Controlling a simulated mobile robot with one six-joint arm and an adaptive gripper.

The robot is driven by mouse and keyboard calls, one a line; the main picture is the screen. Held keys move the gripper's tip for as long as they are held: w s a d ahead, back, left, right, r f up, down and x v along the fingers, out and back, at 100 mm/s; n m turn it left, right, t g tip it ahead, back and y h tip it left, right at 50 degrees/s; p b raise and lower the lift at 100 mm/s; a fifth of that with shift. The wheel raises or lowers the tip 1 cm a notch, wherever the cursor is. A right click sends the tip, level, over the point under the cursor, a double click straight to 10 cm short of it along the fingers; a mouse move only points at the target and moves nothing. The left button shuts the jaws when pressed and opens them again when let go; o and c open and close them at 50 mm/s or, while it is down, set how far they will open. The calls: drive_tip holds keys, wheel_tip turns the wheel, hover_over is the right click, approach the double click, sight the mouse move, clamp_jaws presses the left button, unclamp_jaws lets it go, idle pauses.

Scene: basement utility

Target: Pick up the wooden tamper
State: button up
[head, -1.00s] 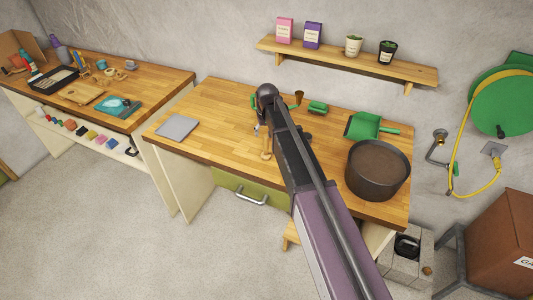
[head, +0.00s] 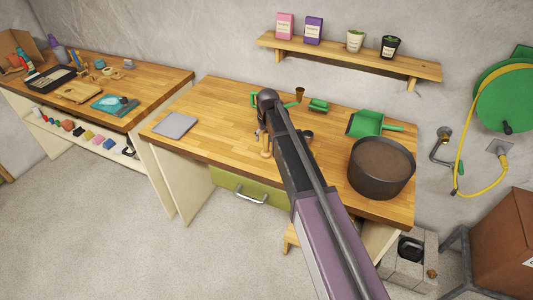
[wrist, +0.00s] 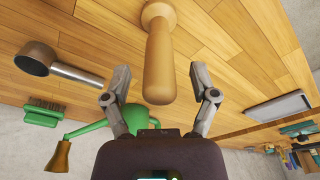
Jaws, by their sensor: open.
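The wooden tamper (wrist: 158,60) is a pale turned-wood piece with a rounded end and a wider part at the top edge of the wrist view. In the head view it shows as a small strip of wood (head: 266,146), mostly hidden behind my arm. My gripper (wrist: 158,97) is open, with one finger on each side of the tamper's near end. Gaps show between the tamper and both fingers. The wrist view does not make clear how deep the tamper lies between them.
The tamper's wooden bench also holds a green watering can (wrist: 105,122), a metal scoop-like tool (wrist: 45,60), a green brush (wrist: 42,112), a green dustpan (head: 365,123), a large dark pot (head: 380,168) and a grey slab (head: 175,125). The bench's left-middle is clear.

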drive_tip(key=shift+f, duration=0.15)
idle(0.5)
clamp_jaws()
